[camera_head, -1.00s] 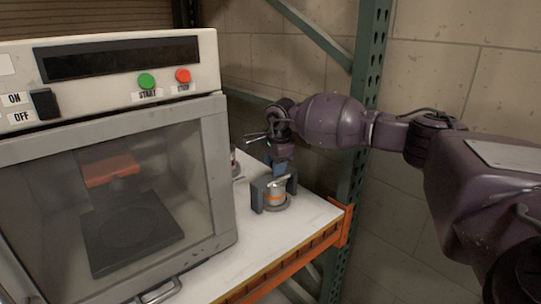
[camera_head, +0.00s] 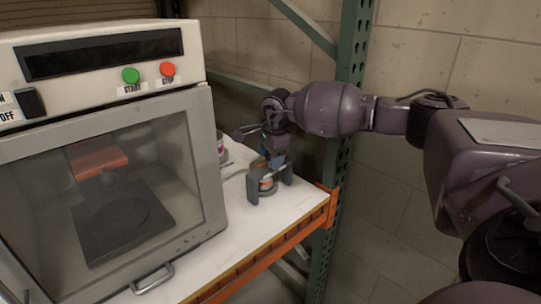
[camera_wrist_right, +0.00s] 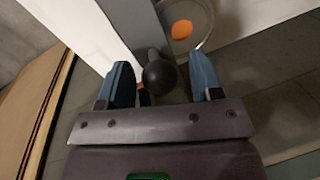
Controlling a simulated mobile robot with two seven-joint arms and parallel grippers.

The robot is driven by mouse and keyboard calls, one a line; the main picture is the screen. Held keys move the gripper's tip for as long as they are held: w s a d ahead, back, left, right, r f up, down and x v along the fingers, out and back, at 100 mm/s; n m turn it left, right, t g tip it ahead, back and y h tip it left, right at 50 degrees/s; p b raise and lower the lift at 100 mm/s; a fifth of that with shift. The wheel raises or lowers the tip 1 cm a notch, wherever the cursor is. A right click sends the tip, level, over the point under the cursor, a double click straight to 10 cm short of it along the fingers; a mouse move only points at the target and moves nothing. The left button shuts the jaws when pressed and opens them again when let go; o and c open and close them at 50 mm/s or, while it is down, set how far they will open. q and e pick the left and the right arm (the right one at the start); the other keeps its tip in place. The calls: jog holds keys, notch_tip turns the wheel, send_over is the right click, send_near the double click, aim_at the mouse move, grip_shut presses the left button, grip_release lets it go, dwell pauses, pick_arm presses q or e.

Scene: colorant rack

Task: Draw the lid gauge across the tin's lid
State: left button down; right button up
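The tin (camera_head: 267,184) has an orange band and stands upright on the white shelf, between two dark grey uprights (camera_head: 252,190). A thin light bar crosses above its top; I cannot tell whether it is part of the lid gauge. My right gripper (camera_head: 277,163) points down just above the tin. In the wrist view its blue fingers (camera_wrist_right: 162,85) are apart, on either side of a black ball-ended knob (camera_wrist_right: 160,76), with gaps showing on both sides. The knob may belong to the gauge. My left gripper is out of view.
A large oven-like cabinet (camera_head: 205,150) with a glass door stands left of the tin. Another tin (camera_head: 221,148) is behind it, partly hidden. A green post (camera_head: 350,110) rises close to the right. The shelf's orange front edge (camera_head: 265,258) is near; white shelf lies clear in front.

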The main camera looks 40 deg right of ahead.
notch_tip(320, 180, up, 11)
jog(key=s, duration=0.2)
jog(key=shift+f, duration=0.2)
jog(key=shift+s+a+f, duration=0.1)
dwell(0.7)
